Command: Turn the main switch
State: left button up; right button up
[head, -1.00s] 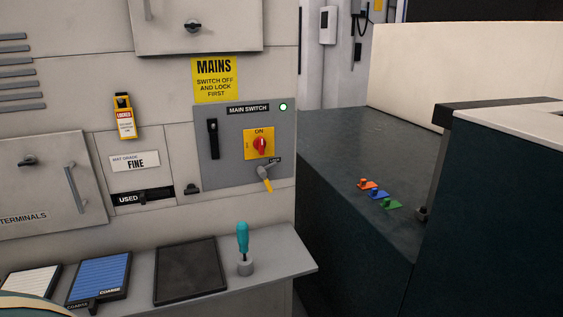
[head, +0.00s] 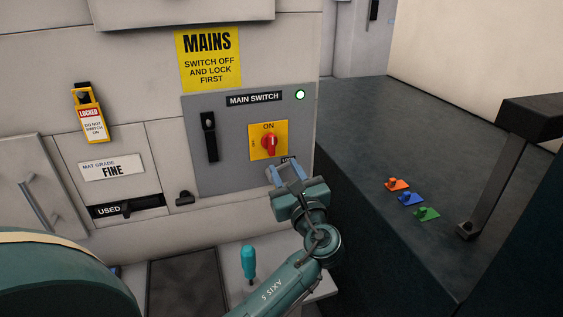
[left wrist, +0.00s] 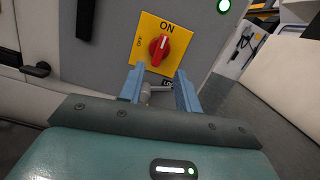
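The main switch is a red rotary knob (head: 269,142) on a yellow plate (head: 256,151) marked ON, set in a grey panel (head: 233,171). Its pointer stands upright towards ON. A green-ringed lamp (head: 300,95) shines at the panel's top right. My left gripper (head: 286,170) is just below the knob, apart from it. In the left wrist view the blue fingers (left wrist: 160,80) are spread and empty, with the red knob (left wrist: 159,48) beyond their tips. A grey lever (left wrist: 150,92) shows between the fingers. My right gripper is not in view.
A black handle (head: 210,137) is left of the switch. A teal-handled tool (head: 249,262) stands on the shelf below. Orange, blue and green tags (head: 410,199) lie on the dark surface at right.

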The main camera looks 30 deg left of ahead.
aim_at(273, 147)
pick_arm(q)
jog(key=b+x, duration=0.2)
jog(key=x, duration=0.4)
jog(key=shift+w+a, duration=0.2)
jog(key=shift+a, duration=0.1)
jog(key=shift+w+a+r, duration=0.1)
jog(key=shift+r, duration=0.05)
jog(key=shift+p, duration=0.35)
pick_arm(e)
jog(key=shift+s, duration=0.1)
pick_arm(q)
jog(key=shift+w+a, duration=0.15)
jog(key=shift+a, duration=0.05)
jog(key=shift+c, duration=0.5)
grip_shut()
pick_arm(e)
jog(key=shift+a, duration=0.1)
